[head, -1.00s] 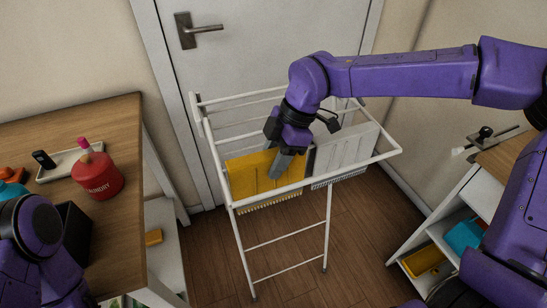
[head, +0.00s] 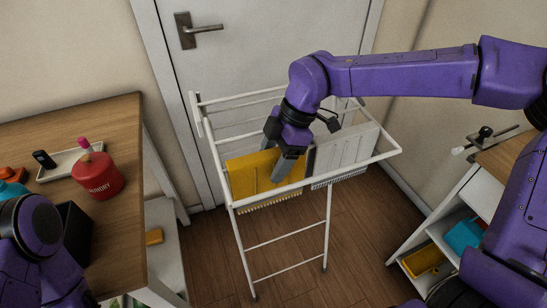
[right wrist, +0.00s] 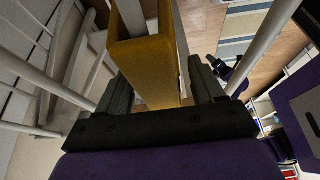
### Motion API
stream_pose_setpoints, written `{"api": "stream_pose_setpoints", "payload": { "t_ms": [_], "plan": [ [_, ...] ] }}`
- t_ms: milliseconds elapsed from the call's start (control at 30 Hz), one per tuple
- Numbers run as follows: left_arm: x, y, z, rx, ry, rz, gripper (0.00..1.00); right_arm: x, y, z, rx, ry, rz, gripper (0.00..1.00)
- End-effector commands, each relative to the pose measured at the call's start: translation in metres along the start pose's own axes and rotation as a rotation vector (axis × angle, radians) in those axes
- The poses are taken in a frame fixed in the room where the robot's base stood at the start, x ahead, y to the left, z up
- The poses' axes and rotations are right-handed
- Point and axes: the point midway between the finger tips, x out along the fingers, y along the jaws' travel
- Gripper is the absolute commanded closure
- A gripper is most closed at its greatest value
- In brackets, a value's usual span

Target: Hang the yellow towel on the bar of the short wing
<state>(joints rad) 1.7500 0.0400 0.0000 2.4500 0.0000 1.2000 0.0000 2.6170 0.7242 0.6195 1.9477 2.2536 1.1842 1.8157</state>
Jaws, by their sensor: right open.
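The yellow towel (head: 255,178) hangs folded over a bar at the near left of the white drying rack (head: 237,207), its fringe hanging below the front rail. A pale grey towel (head: 343,149) hangs to its right on the rack. My right gripper (head: 279,152) is open at the top of the yellow towel. In the right wrist view the yellow towel (right wrist: 147,65) lies between the two spread fingers (right wrist: 160,88), with gaps visible beside it. Only links of my left arm show at the lower left; its gripper is not visible.
A wooden-topped table (head: 95,125) at left holds a red laundry bottle (head: 98,176) and a tray (head: 62,163). A shelf unit (head: 450,215) with a teal bin (head: 463,235) stands at right. A closed door (head: 255,45) is behind the rack.

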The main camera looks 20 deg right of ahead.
Motion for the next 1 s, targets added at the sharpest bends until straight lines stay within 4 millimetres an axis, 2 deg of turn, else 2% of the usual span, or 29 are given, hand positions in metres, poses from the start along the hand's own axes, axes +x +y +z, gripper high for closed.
{"api": "stream_pose_setpoints", "payload": {
  "t_ms": [800,1000],
  "plan": [
    [-0.047,-0.004,-0.019,0.000,0.000,0.000,0.62,-0.059,0.000,-0.001,0.001,0.001,0.001,0.32],
    [-0.047,-0.004,-0.019,0.000,0.000,0.000,0.62,-0.060,0.000,0.000,0.000,0.000,0.001,0.32]
  ]
}}
